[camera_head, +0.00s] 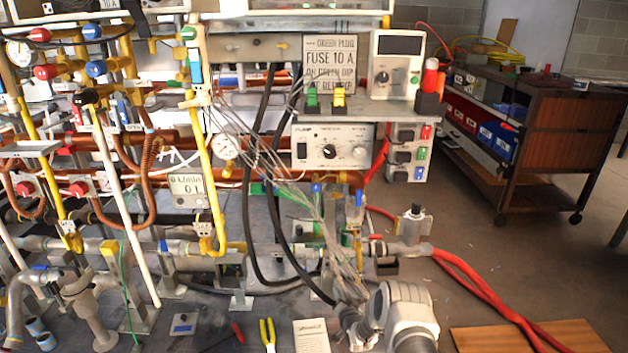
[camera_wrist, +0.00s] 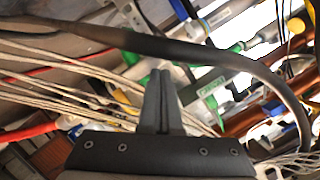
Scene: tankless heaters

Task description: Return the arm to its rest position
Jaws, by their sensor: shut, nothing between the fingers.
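My gripper (camera_wrist: 160,76) points up the middle of the wrist view, its two dark fingers pressed together with nothing between them. A thick dark cable (camera_wrist: 205,55) arches across the picture close to the fingers; I cannot tell whether it touches them. Pale thin wires (camera_wrist: 60,68) run behind the fingers on the left. In the head view, my white and grey arm (camera_head: 400,310) shows at the bottom, right of centre. The gripper itself is not clear there, and a bundle of pale wires (camera_head: 335,235) hangs down to beside the arm.
Pipes, yellow rods and gauges of a crowded rig (camera_head: 228,147) fill the left and middle. A meter box (camera_head: 330,147) sits under a shelf. Yellow-handled pliers (camera_head: 267,333) lie in front. Red hoses (camera_head: 480,283) cross the floor at right, and a brown cart (camera_head: 550,130) stands behind.

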